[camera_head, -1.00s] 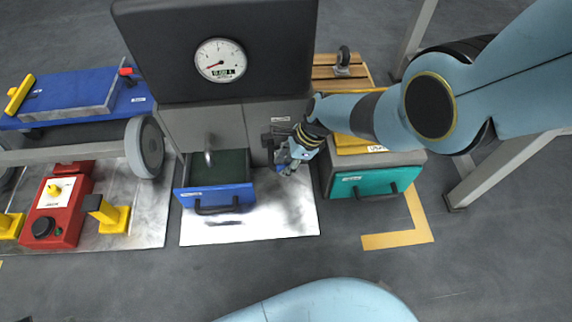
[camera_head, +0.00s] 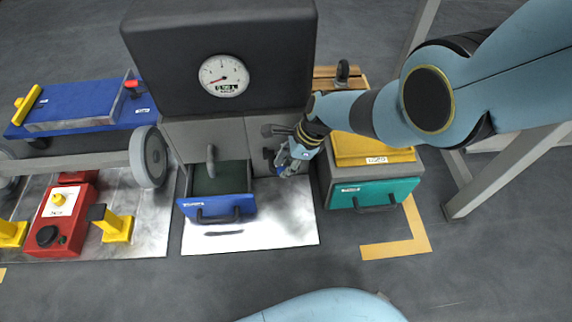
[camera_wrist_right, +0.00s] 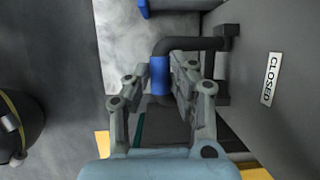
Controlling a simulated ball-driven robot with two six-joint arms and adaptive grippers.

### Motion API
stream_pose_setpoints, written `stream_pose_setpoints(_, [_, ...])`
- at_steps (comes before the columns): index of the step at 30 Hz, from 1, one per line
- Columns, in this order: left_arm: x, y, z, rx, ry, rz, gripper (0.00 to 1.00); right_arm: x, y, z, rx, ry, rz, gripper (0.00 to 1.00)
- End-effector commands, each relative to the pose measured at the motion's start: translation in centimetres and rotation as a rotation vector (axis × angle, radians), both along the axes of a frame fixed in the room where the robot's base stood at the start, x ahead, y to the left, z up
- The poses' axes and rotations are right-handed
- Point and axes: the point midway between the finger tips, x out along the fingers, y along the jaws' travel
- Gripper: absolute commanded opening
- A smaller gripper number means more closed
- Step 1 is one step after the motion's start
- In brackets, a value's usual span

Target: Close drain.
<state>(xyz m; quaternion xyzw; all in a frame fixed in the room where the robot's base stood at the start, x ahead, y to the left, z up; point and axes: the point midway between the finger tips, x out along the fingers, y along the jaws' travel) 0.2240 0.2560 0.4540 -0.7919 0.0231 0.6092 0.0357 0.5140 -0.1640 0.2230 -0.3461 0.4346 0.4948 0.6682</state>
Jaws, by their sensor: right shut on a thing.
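The drain handle is a dark bent lever with a blue grip (camera_wrist_right: 160,76), seen in the right wrist view beside a grey panel. A white label (camera_wrist_right: 271,79) on that panel reads CLOSED. My right gripper (camera_wrist_right: 168,80) has its fingers on both sides of the blue grip and is shut on it. In the head view my right gripper (camera_head: 288,166) is at the right part of the grey cabinet front (camera_head: 232,138) and hides most of the lever. My left gripper is not in view.
A blue-fronted drawer (camera_head: 217,207) stands open left of my right gripper, and a teal-fronted drawer (camera_head: 374,193) stands right of it. A dark box with a round gauge (camera_head: 224,76) is above. A red box (camera_head: 62,222) and yellow posts are at left.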

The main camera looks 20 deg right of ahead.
Motion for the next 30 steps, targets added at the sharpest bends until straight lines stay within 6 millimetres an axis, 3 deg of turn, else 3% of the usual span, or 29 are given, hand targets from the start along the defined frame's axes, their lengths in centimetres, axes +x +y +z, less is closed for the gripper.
stream_pose_setpoints(1, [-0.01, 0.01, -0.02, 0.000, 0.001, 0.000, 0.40, 1.83, -0.85, 0.79, -0.016, -0.042, -0.009, 0.00])
stream_pose_setpoints(9, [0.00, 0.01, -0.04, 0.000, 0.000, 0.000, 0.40, 1.82, -0.89, 0.77, -0.017, -0.042, -0.008, 0.00])
stream_pose_setpoints(10, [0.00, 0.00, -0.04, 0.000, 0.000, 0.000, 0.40, 1.83, -0.90, 0.77, -0.017, -0.042, -0.008, 0.25])
stream_pose_setpoints(15, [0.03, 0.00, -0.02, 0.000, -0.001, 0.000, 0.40, 1.69, -0.78, 0.71, -0.015, -0.040, -0.008, 0.45])
stream_pose_setpoints(30, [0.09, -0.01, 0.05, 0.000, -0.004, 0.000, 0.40, 1.19, -0.39, 0.48, -0.009, -0.029, -0.006, 0.45])
